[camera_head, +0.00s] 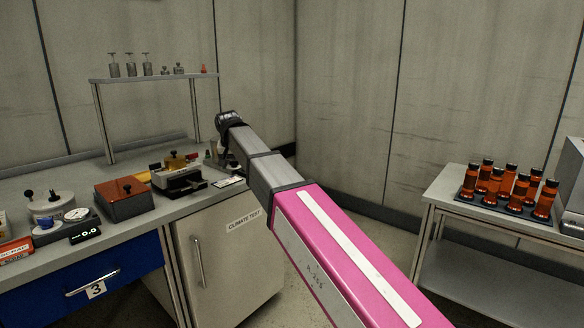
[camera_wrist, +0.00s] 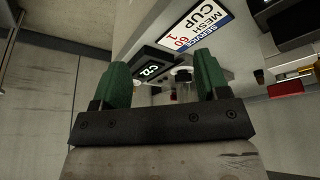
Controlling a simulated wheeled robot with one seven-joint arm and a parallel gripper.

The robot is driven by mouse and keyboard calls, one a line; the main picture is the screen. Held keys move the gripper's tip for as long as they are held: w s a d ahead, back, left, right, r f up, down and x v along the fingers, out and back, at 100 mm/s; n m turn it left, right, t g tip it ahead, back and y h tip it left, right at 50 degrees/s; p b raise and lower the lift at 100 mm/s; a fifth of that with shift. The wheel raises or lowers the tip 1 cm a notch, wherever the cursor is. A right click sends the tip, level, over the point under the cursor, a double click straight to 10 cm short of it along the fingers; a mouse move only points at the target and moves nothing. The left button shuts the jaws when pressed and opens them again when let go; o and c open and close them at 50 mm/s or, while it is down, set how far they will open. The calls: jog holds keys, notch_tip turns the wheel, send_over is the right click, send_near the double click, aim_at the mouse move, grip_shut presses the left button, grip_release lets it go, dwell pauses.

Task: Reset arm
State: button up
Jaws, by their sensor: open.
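My arm (camera_head: 335,250) reaches from the lower right of the head view toward the workbench, with a pink link and a grey forearm ending in a dark joint above the bench's right end. In the wrist view, my gripper (camera_wrist: 163,78) has two green fingers standing well apart, with nothing held between them. In the head view the gripper itself is hard to make out behind the forearm.
The workbench (camera_head: 150,215) carries a brown-topped box (camera_head: 124,197), a grey device (camera_head: 180,180) and a raised shelf (camera_head: 150,77) with small items. At right, a side table (camera_head: 480,212) holds several amber bottles (camera_head: 495,187). Open floor lies between.

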jog(key=s+d+f+g, duration=0.1)
jog(key=s+d+f, duration=0.2)
jog(key=d+f, duration=0.7)
jog(key=s+d+f+g, duration=0.1)
jog(key=s+d+f, duration=0.3)
jog(key=d+f, duration=0.6)
jog(key=s+d+f+g, duration=0.1)
jog(key=s+d+f, duration=0.2)
jog(key=d+f, duration=0.7)
jog(key=s+d+f+m+g, duration=0.1)
jog(key=s+d+f, duration=0.7)
jog(key=s+d, duration=0.2)
jog(key=shift+s+d+f, duration=0.15)
jog(key=shift+s+f, duration=0.25)
jog(key=shift+s, duration=0.2)
